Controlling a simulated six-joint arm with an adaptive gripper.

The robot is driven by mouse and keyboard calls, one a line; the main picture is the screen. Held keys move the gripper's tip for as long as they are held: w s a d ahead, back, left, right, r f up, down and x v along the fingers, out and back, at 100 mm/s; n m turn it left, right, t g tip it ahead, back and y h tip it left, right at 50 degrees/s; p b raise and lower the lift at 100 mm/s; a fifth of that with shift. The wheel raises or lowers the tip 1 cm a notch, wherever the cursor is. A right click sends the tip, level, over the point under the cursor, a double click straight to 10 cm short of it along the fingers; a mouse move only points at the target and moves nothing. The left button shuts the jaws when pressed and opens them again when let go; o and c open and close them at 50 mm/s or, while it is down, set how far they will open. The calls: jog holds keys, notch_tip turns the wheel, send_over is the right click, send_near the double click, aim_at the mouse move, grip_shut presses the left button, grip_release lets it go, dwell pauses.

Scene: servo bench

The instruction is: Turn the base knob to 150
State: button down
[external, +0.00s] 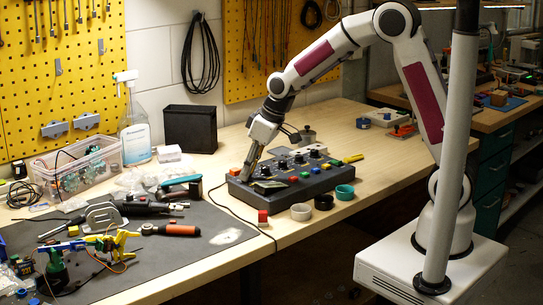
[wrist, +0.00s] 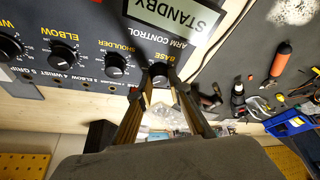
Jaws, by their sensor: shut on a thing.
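The grey control box (external: 292,191) stands on the wooden bench, with a row of black knobs on its panel. In the wrist view the panel appears upside down, and the black base knob (wrist: 159,70) sits beside the label "BASE". My gripper (wrist: 160,82) has one finger on each side of this knob and is shut on it. In the external view my gripper (external: 251,164) reaches down to the left end of the box and hides the base knob. The knob's pointer and setting are too small to read.
The shoulder knob (wrist: 115,65) is beside the base knob, with the elbow knob (wrist: 64,55) further left. A display (wrist: 178,15) reads "STANDBY". Small cups, including a teal one (external: 344,192), and a red block (external: 263,217) stand before the box. Tools cover the dark mat (external: 205,253).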

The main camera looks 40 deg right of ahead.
jog(key=shift+s+a+m+h, duration=0.1)
jog(key=shift+m+h, duration=0.2)
jog(key=shift+m, duration=0.6)
jog(key=shift+m+h, duration=0.4)
jog(key=shift+m, duration=0.7)
jog(key=shift+a+m+h, duration=0.1)
jog(key=shift+m+h, duration=0.6)
jog(key=shift+m, duration=1.4)
jog(key=c, duration=1.9)
grip_release()
jog(key=shift+v, duration=6)
